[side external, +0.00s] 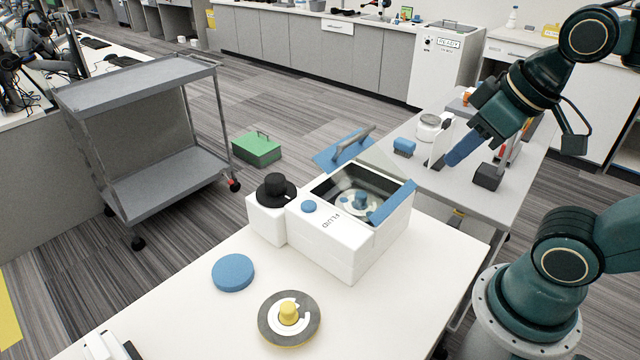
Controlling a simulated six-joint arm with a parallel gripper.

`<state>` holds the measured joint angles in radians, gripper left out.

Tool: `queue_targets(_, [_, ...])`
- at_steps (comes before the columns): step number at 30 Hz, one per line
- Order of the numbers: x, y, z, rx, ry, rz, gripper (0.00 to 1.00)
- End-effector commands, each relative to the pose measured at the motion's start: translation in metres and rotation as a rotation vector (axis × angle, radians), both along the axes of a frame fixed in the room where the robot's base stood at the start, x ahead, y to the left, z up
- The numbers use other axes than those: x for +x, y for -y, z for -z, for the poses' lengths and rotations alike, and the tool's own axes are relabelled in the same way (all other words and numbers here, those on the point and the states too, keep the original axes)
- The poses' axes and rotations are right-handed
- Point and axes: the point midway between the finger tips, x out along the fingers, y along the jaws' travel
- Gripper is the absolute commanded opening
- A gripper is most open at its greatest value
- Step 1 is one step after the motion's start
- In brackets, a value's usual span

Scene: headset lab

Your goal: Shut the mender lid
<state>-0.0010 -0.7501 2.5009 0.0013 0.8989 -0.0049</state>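The mender appears to be the white box (345,245) with "FLUID" lettering on the near table. Its top opening shows a dark interior with a round part inside. A blue strip (392,204) runs along the box's right edge. My gripper (453,159), with blue fingers, is above the far side table, behind and to the right of the box, apart from it.
A blue disc (233,272) and a grey disc with a yellow knob (289,317) lie in front. The side table holds a jar (429,127), a blue block (404,147) and a dark block (487,176).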

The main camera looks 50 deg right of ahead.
Motion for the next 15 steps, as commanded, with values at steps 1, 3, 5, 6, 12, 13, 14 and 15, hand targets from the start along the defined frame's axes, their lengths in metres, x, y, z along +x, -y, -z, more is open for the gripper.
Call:
queue_targets(1, [0.001, 0.0, -0.001, -0.002, -0.001, -0.004, 0.09])
queue_targets(3, [0.002, 0.0, -0.002, -0.008, -0.002, -0.015, 0.0])
queue_targets(5, [0.005, 0.001, -0.004, -0.02, -0.005, -0.035, 0.0])
queue_targets(6, [0.007, 0.001, -0.006, -0.029, -0.009, -0.052, 0.0])
queue_targets(12, [0.027, 0.004, -0.021, -0.111, -0.033, -0.212, 0.0])
queue_targets(13, [0.031, 0.004, -0.024, -0.127, -0.037, -0.244, 0.0])
queue_targets(14, [0.035, 0.005, -0.026, -0.144, -0.043, -0.278, 0.0])
queue_targets(15, [0.04, 0.006, -0.03, -0.166, -0.05, -0.324, 0.0])
